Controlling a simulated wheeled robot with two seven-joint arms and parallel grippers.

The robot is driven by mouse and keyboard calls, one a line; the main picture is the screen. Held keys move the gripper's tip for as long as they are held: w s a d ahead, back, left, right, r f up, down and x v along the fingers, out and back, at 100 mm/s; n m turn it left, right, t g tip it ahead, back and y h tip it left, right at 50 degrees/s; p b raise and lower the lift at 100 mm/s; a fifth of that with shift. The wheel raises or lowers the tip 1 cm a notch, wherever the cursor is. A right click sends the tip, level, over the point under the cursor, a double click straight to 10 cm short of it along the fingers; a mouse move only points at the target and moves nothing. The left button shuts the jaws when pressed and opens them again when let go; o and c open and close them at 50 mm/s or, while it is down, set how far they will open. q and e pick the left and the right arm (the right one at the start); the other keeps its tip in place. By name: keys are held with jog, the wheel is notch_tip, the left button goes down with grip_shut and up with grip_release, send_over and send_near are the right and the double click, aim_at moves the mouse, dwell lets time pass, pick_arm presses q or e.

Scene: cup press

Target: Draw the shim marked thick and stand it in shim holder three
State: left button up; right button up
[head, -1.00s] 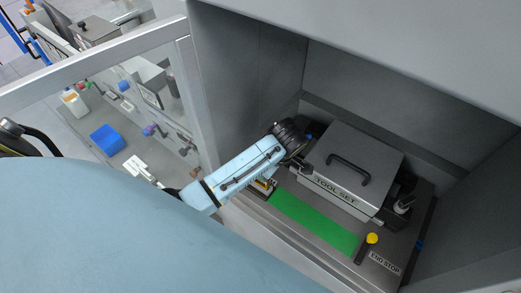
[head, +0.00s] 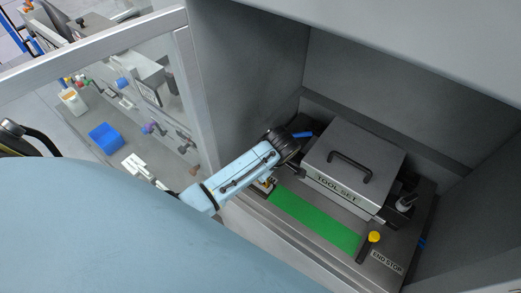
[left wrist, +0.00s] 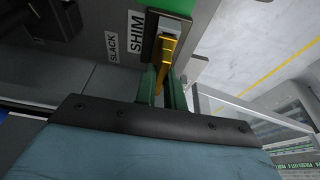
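My left arm reaches into the grey bay in the head view; its fingertips are hidden behind the wrist. In the left wrist view my left gripper (left wrist: 164,88) has green fingers that stand apart. A narrow gold strip (left wrist: 168,48), which looks like a shim, lies between them, its far end at a pale metal block (left wrist: 180,27). I cannot tell whether the fingers touch it. Labels SHIM (left wrist: 136,34) and SLACK (left wrist: 112,46) are beside the block. No thickness mark or holder number is readable. My right gripper is not in view.
A grey lidded box marked TOOL SET (head: 371,148) fills the bay's middle. A green strip (head: 315,221) lies before it, with a yellow knob (head: 374,236) and an END STOP label (head: 387,262) to the right. A framed clear panel (head: 182,70) stands left of the arm.

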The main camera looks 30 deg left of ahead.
pick_arm(q)
jog(key=shift+r+p, duration=0.65)
jog(key=shift+p, duration=0.1)
grip_shut()
dwell(0.4)
jog(key=shift+r, duration=2.2)
